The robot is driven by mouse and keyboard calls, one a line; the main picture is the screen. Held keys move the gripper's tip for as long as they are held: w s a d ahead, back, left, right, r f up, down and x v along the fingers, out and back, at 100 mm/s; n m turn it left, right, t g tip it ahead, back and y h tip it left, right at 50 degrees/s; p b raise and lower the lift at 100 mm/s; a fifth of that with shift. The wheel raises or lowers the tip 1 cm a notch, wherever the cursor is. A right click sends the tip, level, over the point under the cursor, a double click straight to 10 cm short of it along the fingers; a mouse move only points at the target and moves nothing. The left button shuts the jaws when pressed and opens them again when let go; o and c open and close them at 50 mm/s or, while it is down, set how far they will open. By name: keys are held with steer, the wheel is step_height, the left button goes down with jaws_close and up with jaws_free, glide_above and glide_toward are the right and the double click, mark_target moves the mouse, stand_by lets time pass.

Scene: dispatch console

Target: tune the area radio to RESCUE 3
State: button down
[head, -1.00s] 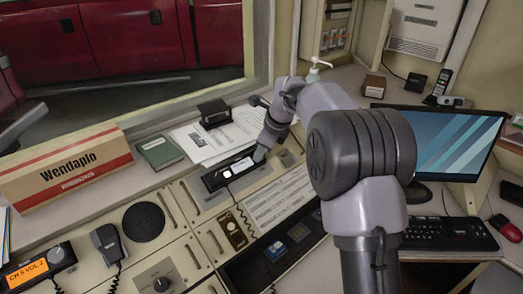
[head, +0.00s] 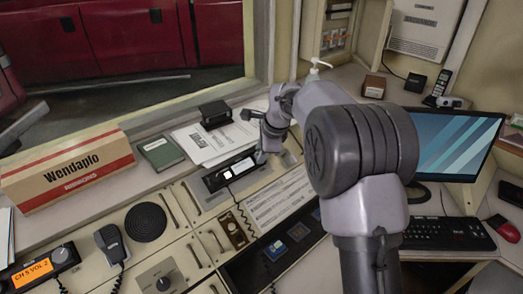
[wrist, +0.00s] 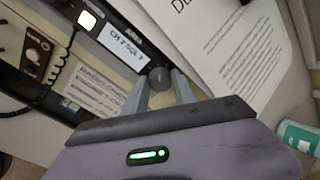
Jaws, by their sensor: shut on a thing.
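The area radio (head: 230,172) is a black unit set in the console, with a lit white display. In the wrist view the radio's display (wrist: 122,43) appears to read "CH 2 SQL 3". A dark round knob (wrist: 158,76) stands at the end of the radio beside the display. My gripper (wrist: 160,85) is shut on this knob, one grey finger on each side. In the head view my gripper (head: 262,157) is at the radio's right end, and my wrist hides the knob. A printed radio channel card (wrist: 95,92) lies beside the radio; its entries are too small to read.
A second radio (head: 45,268) with an orange display reading "CH 5 VOL 2" is at the lower left. A coiled cord (head: 240,207) runs from the area radio. Papers (head: 215,140) lie behind it. A monitor (head: 455,140) stands at the right.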

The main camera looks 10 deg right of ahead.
steer(key=shift+n, duration=0.6)
steer(key=c, duration=1)
jaws_free()
steer(key=shift+c, duration=0.2)
steer(key=p+v, duration=0.6)
steer(key=v, duration=1.1)
steer(key=shift+s+r, duration=0.15)
steer(key=shift+s, duration=0.1)
steer(key=shift+s+a, duration=0.1)
